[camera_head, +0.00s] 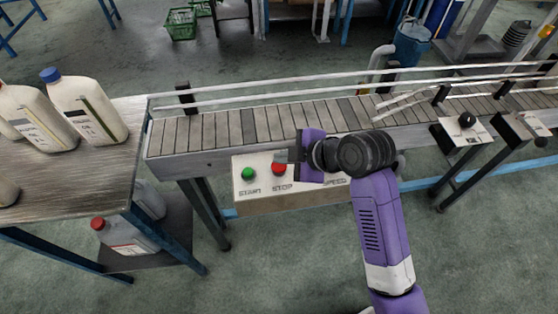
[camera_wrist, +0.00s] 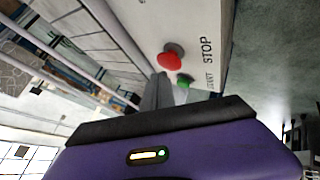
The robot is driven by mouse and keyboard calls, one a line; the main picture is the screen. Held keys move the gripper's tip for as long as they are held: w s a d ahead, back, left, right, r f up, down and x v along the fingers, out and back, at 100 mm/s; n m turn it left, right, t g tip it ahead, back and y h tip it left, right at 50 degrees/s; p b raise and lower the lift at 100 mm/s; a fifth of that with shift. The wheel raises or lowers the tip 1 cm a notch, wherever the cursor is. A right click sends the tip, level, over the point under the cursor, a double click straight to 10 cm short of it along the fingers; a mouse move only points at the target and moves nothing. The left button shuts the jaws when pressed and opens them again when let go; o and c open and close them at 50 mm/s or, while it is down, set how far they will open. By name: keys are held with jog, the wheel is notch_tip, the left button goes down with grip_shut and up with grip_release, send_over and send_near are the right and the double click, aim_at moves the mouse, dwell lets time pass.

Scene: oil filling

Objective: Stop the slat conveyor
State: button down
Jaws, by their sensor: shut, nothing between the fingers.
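The slat conveyor (camera_head: 250,125) runs from the middle left to the right in the head view. A pale control box (camera_head: 240,188) hangs on its near side. It carries a green START button (camera_head: 248,174) and a red STOP button (camera_head: 278,168); a SPEED label is partly hidden by my arm. My gripper (camera_head: 284,156) is shut and empty, its tip close beside the red button. In the wrist view the red button (camera_wrist: 169,59) is just beyond the shut fingers (camera_wrist: 160,90), and the green button (camera_wrist: 184,80) is farther off. I cannot tell whether the fingers touch the red button.
A table (camera_head: 100,160) at the left holds several white bottles; one has a blue cap (camera_head: 50,74). A red-capped bottle (camera_head: 122,238) is on its lower shelf. Guide rails (camera_head: 240,95) run along the conveyor. Other small panels (camera_head: 465,132) stand at the right. Floor in front is clear.

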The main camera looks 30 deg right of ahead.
aim_at(283, 167)
jog(key=shift+r, duration=0.3)
notch_tip(283, 167, up, 5)
jog(key=p, duration=0.4)
jog(key=shift+p, duration=0.35)
jog(key=shift+f, duration=0.1)
dwell(0.5)
